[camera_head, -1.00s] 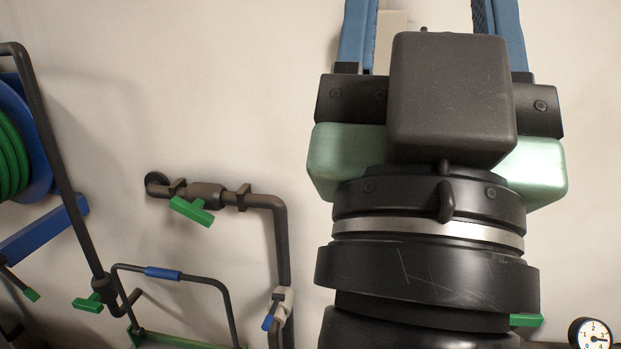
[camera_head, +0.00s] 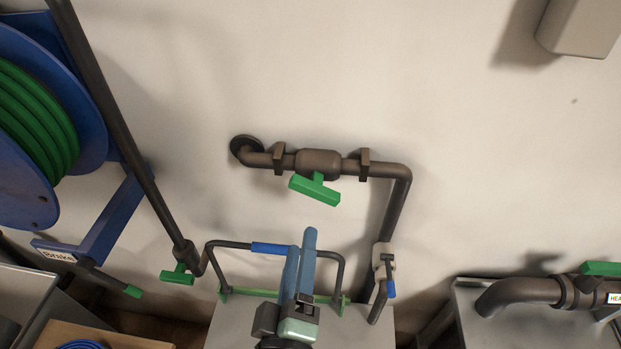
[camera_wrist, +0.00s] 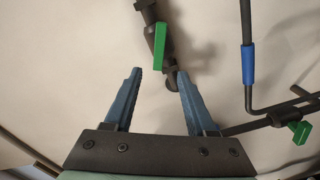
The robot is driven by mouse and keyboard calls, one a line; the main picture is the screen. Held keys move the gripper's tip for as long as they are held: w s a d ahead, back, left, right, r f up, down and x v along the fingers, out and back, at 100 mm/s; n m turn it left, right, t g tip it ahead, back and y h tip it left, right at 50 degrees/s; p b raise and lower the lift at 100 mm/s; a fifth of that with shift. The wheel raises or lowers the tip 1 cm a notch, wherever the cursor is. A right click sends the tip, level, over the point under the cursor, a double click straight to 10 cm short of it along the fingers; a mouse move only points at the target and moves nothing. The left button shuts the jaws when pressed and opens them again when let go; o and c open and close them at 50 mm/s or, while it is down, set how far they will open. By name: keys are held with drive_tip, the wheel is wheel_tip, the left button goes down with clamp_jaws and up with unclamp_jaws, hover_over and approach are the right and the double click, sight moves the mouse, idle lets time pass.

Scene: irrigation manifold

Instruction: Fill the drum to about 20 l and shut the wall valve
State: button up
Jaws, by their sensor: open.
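The wall valve (camera_head: 318,164) sits in a dark pipe on the wall, with a green bar handle (camera_head: 314,190) slanting slightly down to the right. The pipe bends down to a small tap with a blue lever (camera_head: 390,277). My gripper (camera_head: 303,240) is below the green handle in the head view, fingers pointing up. In the wrist view my gripper (camera_wrist: 159,72) is open and empty, its blue fingers apart. A green handle (camera_wrist: 159,46) shows beyond the fingertips, not between them. I cannot make out the drum or its level in either view.
A hose reel (camera_head: 40,130) with green hose is at left. A dark pipe with a green handle (camera_head: 176,277) and a dark frame with a blue grip (camera_head: 272,249) stand near my gripper. A grey unit with a thick pipe (camera_head: 525,293) is at lower right.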

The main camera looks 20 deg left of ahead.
sight(311, 194)
drive_tip(key=p+x, duration=0.3)
drive_tip(key=x, duration=0.9)
drive_tip(key=shift+w, duration=0.35)
drive_tip(key=shift+c, duration=0.3)
clamp_jaws()
